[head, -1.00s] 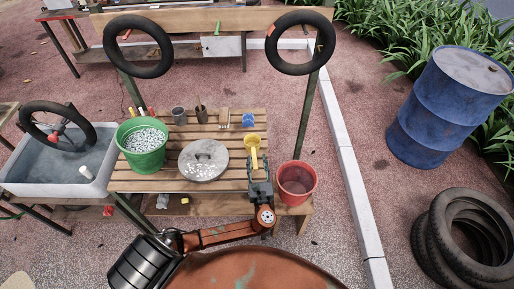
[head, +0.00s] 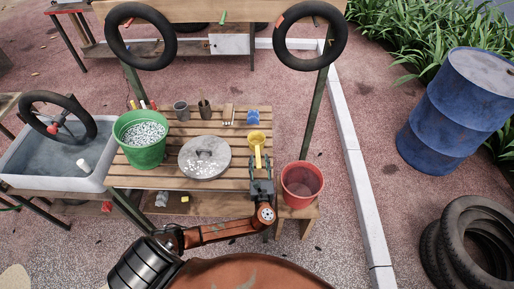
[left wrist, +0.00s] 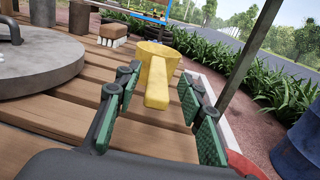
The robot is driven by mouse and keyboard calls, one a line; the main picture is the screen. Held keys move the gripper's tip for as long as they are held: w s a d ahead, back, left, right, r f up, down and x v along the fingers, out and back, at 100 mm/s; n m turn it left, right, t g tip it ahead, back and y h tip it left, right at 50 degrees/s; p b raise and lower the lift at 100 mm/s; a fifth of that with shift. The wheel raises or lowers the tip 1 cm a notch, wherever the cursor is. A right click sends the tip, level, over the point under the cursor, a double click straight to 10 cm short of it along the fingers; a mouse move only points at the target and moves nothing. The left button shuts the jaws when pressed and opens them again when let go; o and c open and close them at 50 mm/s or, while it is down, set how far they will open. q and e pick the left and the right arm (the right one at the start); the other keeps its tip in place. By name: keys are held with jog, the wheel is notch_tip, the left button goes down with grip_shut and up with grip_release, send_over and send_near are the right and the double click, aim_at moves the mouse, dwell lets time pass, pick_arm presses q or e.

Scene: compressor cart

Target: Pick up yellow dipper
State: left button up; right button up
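The yellow dipper (head: 257,143) lies on the right part of the slatted bench, its cup away from me and its handle towards me. It also shows in the left wrist view (left wrist: 156,62). My left gripper (head: 261,166) is at the handle end. In the left wrist view my left gripper (left wrist: 161,84) is open, with its green-padded fingers on either side of the handle. Gaps show between the pads and the handle. My right gripper is not in view.
A grey round lid (head: 204,158) with white bits lies left of the dipper on the slatted bench (head: 165,183). A green bucket (head: 141,147) of pale pieces stands farther left. A red bucket (head: 302,185) is close on the right.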

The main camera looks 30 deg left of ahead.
aim_at(257, 146)
pick_arm(q)
jog(key=x, duration=0.4)
jog(key=shift+a, duration=0.2)
jog(key=shift+s, duration=0.1)
grip_shut()
dwell(0.3)
